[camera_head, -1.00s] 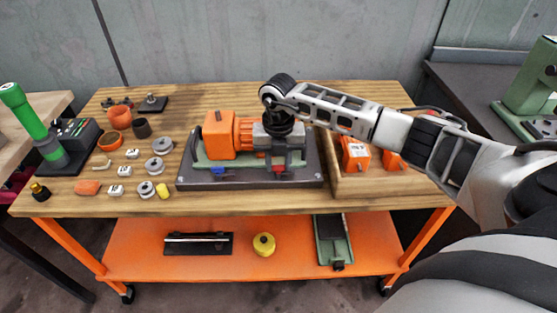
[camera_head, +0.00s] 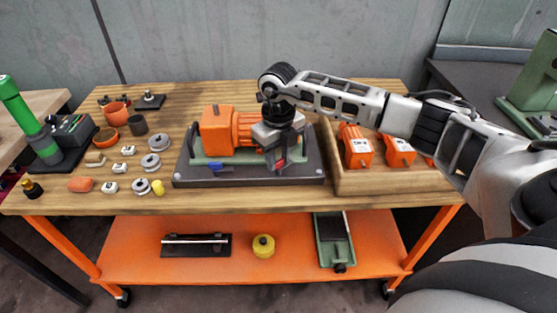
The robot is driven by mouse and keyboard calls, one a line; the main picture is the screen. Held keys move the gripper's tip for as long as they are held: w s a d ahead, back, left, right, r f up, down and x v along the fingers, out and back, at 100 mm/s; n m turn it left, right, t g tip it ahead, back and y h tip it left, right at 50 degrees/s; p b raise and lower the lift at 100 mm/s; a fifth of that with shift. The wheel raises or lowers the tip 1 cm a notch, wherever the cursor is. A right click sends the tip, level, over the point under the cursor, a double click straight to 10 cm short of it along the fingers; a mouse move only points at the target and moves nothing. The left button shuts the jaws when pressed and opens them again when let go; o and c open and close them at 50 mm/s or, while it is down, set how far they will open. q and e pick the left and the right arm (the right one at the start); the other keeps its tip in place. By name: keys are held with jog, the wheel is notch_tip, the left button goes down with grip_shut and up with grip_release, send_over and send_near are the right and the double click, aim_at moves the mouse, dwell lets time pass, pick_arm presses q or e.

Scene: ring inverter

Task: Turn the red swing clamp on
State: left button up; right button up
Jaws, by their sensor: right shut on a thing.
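The red swing clamp (camera_head: 281,164) shows only as a small red patch at the front right of the dark fixture plate (camera_head: 250,182). My right gripper (camera_head: 275,158) reaches down over it from above, tilted, and is shut on it. The gripper's fingers hide most of the clamp. A blue clamp (camera_head: 221,168) lies at the front left of the same plate. An orange motor-like unit (camera_head: 217,134) lies on the plate, its right end hidden behind my gripper. My left gripper is not in view.
A wooden tray (camera_head: 390,183) with orange units (camera_head: 357,148) stands right of the plate. A green-topped device (camera_head: 22,110) stands at the far left.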

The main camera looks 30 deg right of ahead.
jog(key=shift+n+b, duration=0.4)
jog(key=shift+n, duration=0.6)
jog(key=n+b, duration=0.1)
jog(key=n, duration=0.2)
jog(key=shift+n+b, duration=0.3)
jog(key=shift+b, duration=0.05)
jog(key=n+b, duration=0.1)
jog(key=n, duration=0.2)
jog(key=shift+n, duration=0.3)
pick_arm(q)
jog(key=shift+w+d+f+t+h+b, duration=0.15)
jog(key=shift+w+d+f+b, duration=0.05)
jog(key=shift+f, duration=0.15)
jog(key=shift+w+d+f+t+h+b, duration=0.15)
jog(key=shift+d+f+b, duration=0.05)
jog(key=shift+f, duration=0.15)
pick_arm(e)
jog(key=shift+r+n, duration=0.1)
jog(key=shift+n, duration=0.5)
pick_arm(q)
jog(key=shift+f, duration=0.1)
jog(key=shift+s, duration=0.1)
pick_arm(e)
jog(key=o, duration=1)
